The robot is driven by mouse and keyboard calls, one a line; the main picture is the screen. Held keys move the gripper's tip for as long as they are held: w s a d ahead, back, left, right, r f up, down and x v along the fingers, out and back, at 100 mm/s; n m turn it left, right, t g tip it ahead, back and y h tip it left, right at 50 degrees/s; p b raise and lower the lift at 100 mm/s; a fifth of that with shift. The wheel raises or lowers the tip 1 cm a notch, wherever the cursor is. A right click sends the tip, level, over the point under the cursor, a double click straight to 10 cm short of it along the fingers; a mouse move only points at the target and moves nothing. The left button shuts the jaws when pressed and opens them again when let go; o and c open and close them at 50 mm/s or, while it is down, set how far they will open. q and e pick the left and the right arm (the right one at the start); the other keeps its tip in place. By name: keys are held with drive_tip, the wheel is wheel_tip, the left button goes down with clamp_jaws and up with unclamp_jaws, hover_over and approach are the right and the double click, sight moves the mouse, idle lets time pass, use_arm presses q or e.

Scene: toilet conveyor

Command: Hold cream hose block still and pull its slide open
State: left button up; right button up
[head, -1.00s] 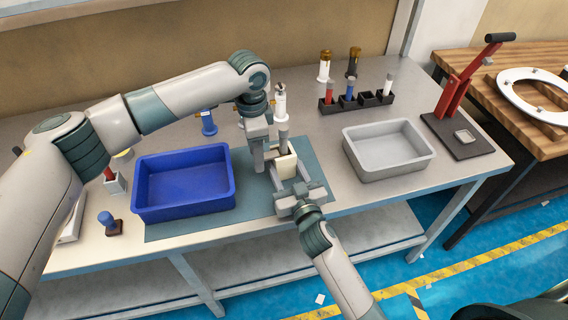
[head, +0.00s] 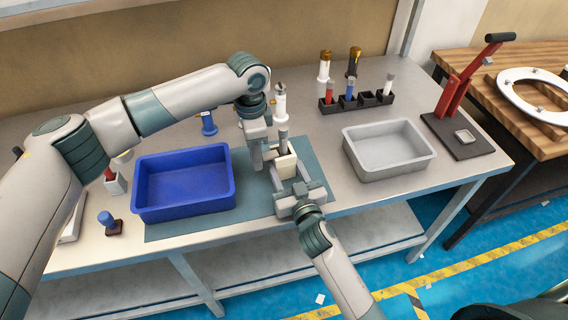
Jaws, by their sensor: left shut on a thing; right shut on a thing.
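The cream hose block (head: 286,166) is at the middle of the table, over the blue-grey mat. My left gripper (head: 268,160) reaches down from above and is shut at the block's left side. My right gripper (head: 289,186) comes in from the front edge, its fingers pointing away, and is shut at the block's near side. A grey cylindrical part (head: 283,140) stands up at the block's far side. The slide is hidden or too small to make out, so I cannot tell which part each gripper holds.
A blue bin (head: 232,190) stands left of the block and a grey bin (head: 421,163) right of it. A dark rack (head: 368,99) with coloured pieces is behind. A red-handled press (head: 452,100) is at the right. A white and brown fitting (head: 324,66) stands at the back.

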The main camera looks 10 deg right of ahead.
use_arm(q)
drive_tip(key=shift+a, duration=0.6)
drive_tip(key=o, duration=0.9)
drive_tip(key=shift+s, duration=0.1)
drive_tip(key=shift+d, duration=0.1)
wheel_tip(320, 180, up, 8)
idle(0.5)
